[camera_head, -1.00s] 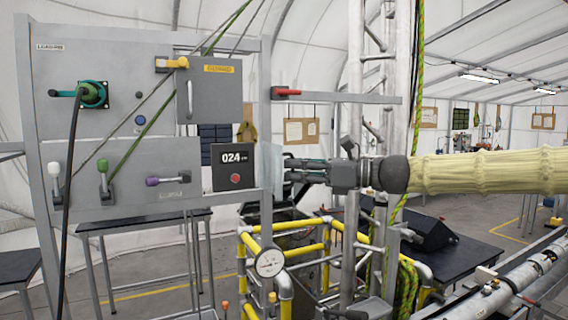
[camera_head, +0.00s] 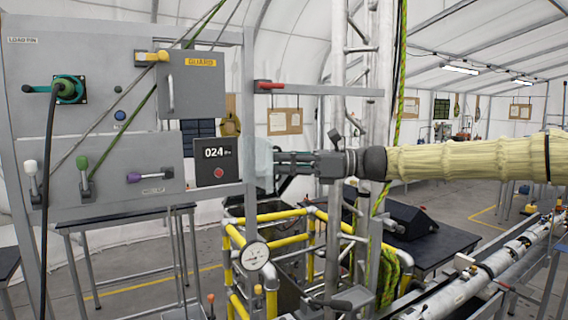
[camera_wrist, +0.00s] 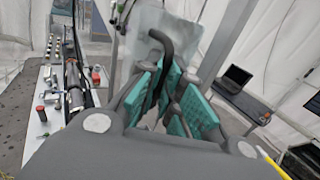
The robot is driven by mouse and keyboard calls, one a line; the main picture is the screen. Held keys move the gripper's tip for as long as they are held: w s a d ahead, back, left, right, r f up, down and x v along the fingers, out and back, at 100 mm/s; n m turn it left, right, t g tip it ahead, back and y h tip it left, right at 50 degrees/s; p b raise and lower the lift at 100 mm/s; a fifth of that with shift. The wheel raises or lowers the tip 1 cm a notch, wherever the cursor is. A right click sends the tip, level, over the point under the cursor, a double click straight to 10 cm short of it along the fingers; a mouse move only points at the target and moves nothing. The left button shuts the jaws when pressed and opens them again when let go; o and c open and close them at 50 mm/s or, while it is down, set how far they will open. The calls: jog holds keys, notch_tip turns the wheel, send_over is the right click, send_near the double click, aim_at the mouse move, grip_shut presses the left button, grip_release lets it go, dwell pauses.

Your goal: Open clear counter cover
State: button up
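The clear counter cover (camera_head: 264,166) is a pale see-through panel just right of the dark counter box (camera_head: 216,160), which reads 024 and has a red button. The counter's face shows uncovered, with the cover standing out to its side. My gripper (camera_head: 278,165) reaches in from the right, its fingertips at the cover. In the wrist view the cover (camera_wrist: 183,32) lies beyond my gripper (camera_wrist: 170,88), whose green-padded fingers stand apart. A dark curved piece (camera_wrist: 162,45) shows between them; I cannot tell whether it belongs to the cover or whether they touch.
The grey panel carries a yellow-handled guard door (camera_head: 190,85), a green plug (camera_head: 70,88) and several levers. A red-tipped bar (camera_head: 320,89) runs above my gripper. Yellow railings (camera_head: 282,240) with a gauge (camera_head: 254,255) stand below. A lattice mast (camera_head: 352,60) stands behind my arm.

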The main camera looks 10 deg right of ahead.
jog(key=o, duration=0.3)
jog(key=shift+a+f, duration=0.15)
jog(key=shift+o, duration=0.5)
jog(key=shift+w+a, duration=0.1)
jog(key=shift+w, duration=0.1)
jog(key=s+d, duration=0.2)
jog(key=d, duration=1)
jog(key=shift+w+f, duration=0.1)
